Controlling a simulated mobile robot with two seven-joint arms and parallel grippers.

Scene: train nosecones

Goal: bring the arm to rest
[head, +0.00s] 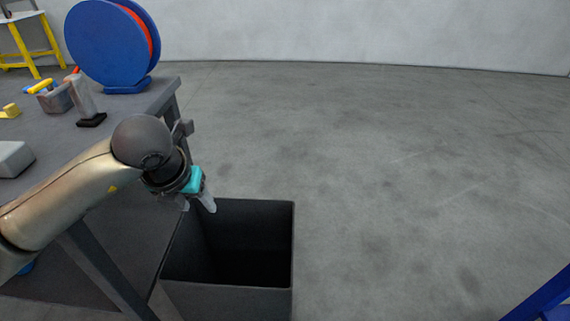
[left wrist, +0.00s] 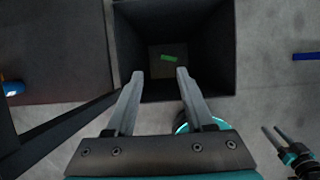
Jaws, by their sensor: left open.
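My left arm comes in from the left in the head view.
A dark table (head: 45,131) stands at the left, close beside the bin. On it are a blue spool (head: 105,45), a grey box (head: 56,99) with tools, and a pale block (head: 14,158). A yellow stool (head: 29,45) stands behind.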

